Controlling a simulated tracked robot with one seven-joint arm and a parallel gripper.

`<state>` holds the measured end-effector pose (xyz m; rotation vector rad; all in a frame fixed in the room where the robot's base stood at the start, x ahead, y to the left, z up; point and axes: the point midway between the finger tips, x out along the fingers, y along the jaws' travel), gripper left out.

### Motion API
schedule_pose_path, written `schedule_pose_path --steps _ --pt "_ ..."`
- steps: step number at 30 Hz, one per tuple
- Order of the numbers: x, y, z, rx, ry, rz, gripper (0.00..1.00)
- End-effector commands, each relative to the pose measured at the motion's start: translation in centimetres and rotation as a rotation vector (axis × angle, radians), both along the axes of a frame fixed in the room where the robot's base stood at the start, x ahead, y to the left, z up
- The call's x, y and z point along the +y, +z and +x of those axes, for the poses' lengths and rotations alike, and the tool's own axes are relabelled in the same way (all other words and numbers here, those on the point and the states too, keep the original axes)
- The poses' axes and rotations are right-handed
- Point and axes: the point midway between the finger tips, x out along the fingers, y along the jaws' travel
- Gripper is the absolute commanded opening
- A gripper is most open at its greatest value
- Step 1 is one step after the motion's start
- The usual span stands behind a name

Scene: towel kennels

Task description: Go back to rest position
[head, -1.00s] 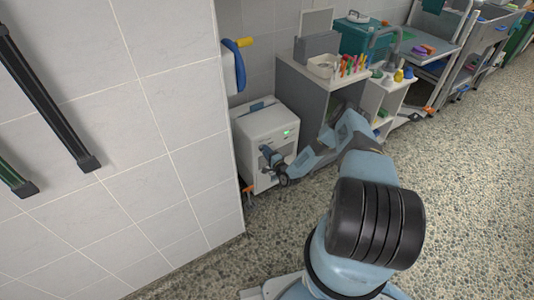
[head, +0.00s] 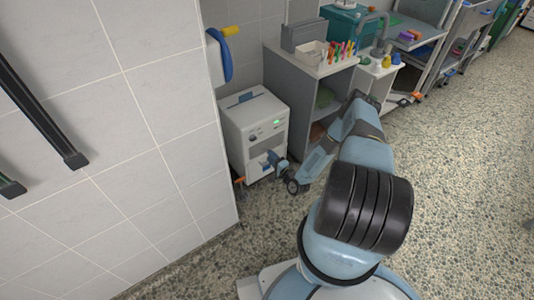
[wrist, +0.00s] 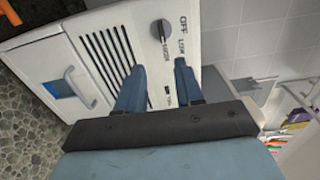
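My gripper (head: 274,163) is low in front of a white box-shaped appliance (head: 240,118) in the head view, with the arm reaching to it from the right. In the wrist view my gripper (wrist: 160,70) shows two blue fingers spread apart with nothing between them. I cannot tell whether the fingers touch the appliance.
A tiled wall (head: 130,120) is close on the left, with a blue item and yellow handle (head: 229,31) on its edge. A grey cabinet (head: 300,84) with bottles and a bin stands right of the appliance. The pebbled floor (head: 460,190) at right is clear.

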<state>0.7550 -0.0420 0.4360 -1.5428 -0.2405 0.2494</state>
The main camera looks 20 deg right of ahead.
Motion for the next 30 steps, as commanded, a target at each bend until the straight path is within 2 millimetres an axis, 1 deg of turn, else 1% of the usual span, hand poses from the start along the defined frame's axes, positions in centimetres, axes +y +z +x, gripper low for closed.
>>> schedule_pose_path --steps 3,6,21,23,26,30 --pt "-0.2 0.0 -0.7 0.000 -0.001 0.000 0.36" --pt "-0.3 0.0 -0.9 0.000 -0.001 0.001 0.36" --pt "-0.3 0.1 -0.8 0.001 0.001 -0.003 0.36" --pt "-0.4 0.4 -0.5 0.004 0.006 -0.015 0.36" --pt "-0.9 1.5 0.7 0.014 0.024 -0.061 0.36" --pt "-1.8 4.1 3.2 0.041 0.063 -0.170 0.36"
